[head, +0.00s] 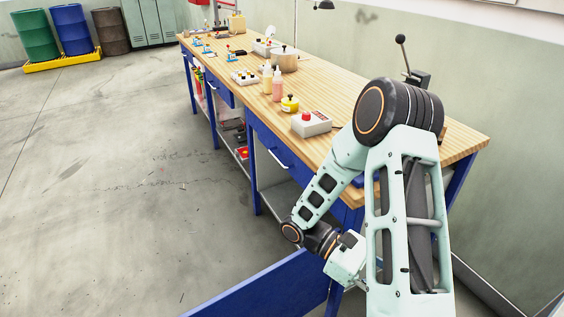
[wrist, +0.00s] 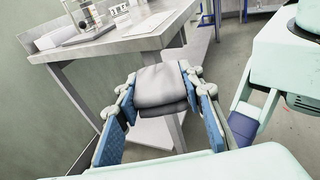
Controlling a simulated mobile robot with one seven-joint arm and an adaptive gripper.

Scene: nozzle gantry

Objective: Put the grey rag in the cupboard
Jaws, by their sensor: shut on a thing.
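The grey rag (wrist: 160,84) is in the wrist view, folded and bunched between the fingers of my gripper (wrist: 163,98). The blue-padded fingers are shut on it from the left and right, and it hangs in the air in front of a grey table. In the head view my arm reaches down beside the near end of the workbench; the fingers and the rag are hidden there. A blue panel (head: 268,287) stands low at the bench's near end; I cannot tell whether it is the cupboard's door. The cupboard's inside does not show clearly.
The wooden workbench (head: 345,88) carries a control box (head: 311,123), a pot (head: 285,61) and several bottles. Its lower shelf holds items. A grey table (wrist: 112,44) is beyond the rag in the wrist view. The concrete floor (head: 110,180) at left is clear.

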